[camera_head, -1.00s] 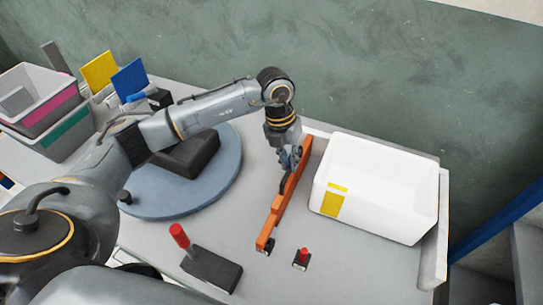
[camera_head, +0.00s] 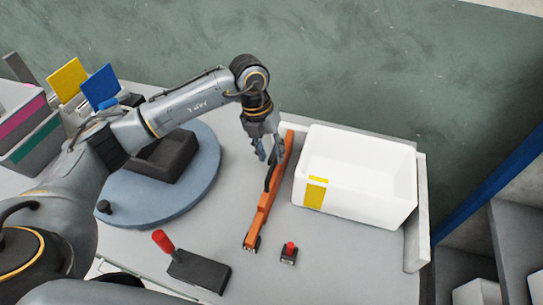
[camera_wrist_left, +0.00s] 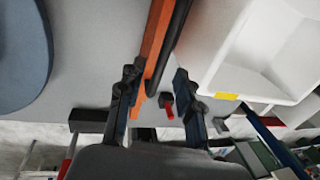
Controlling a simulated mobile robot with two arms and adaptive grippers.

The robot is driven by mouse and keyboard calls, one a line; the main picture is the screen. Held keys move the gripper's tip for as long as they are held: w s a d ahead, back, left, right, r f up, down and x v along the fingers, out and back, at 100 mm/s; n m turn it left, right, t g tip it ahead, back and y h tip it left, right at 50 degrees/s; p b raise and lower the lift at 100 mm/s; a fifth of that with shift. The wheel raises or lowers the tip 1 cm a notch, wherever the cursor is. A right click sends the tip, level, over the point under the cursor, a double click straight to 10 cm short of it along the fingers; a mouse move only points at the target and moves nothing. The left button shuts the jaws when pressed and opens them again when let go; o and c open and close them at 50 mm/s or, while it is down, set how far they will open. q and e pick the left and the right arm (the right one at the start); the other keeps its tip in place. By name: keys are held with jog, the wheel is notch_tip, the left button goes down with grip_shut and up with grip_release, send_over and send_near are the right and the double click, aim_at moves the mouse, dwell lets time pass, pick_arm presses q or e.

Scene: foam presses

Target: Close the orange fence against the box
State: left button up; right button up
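The long orange fence (camera_head: 265,205) stands on the grey table just left of the white box (camera_head: 350,204), with a narrow gap between them. A dark handle runs along the fence's left side. My left gripper (camera_head: 268,153) is at the far half of the fence, its fingers spread apart. In the left wrist view, the gripper (camera_wrist_left: 155,78) is open, with the fence (camera_wrist_left: 157,35) and its dark handle showing between the fingers; I cannot tell whether they touch. The box (camera_wrist_left: 265,45) shows at right there. My right gripper is not in view.
A red button (camera_head: 289,252) sits right of the fence's near end. A red-handled lever on a dark base (camera_head: 200,271) is at the front. A blue-grey turntable (camera_head: 205,190) with a dark block lies left. A pale rail (camera_head: 416,245) borders the box's right side.

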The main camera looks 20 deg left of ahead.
pick_arm(q)
notch_tip(320, 180, up, 10)
jog(key=a, duration=0.2)
jog(key=shift+f, duration=0.1)
